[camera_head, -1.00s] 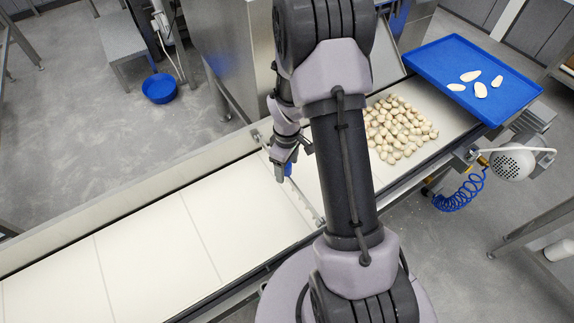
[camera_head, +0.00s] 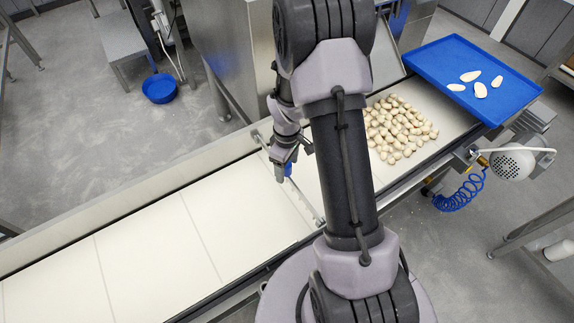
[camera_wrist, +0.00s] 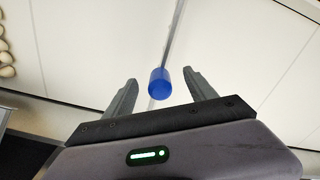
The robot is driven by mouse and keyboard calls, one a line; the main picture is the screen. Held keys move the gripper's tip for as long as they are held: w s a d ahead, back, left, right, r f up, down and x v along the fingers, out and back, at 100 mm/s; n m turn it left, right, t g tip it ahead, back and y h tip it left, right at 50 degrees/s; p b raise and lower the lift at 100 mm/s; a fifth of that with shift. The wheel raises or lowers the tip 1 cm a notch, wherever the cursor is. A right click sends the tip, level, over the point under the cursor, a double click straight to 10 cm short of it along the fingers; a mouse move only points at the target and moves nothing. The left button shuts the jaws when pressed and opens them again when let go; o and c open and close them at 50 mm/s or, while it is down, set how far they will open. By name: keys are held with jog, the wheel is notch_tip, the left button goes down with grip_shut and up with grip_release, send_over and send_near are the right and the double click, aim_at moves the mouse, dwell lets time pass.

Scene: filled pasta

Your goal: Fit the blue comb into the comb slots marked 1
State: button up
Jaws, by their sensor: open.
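A blue rounded piece (camera_wrist: 160,84), which I take to be the comb's grip, stands between my fingertips in the wrist view. It also shows as a small blue spot (camera_head: 288,170) below my gripper in the head view. A thin metal bar (camera_head: 309,205) crosses the belt there; whether it is joined to the blue piece I cannot tell. My gripper (camera_wrist: 160,76) is open, one finger on each side of the blue piece, with visible gaps. In the head view my gripper (camera_head: 284,167) is low over the belt. No slots or mark 1 can be made out.
The pale conveyor belt (camera_head: 150,243) is bare left of the bar. Several filled pasta pieces (camera_head: 400,128) lie on it to the right, partly behind my arm. A blue tray (camera_head: 425,62) with several pale pieces is at the upper right. A rail (camera_head: 130,195) edges the belt.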

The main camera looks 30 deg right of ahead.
jog(key=shift+r+p, duration=2.6)
jog(key=shift+r, duration=0.85)
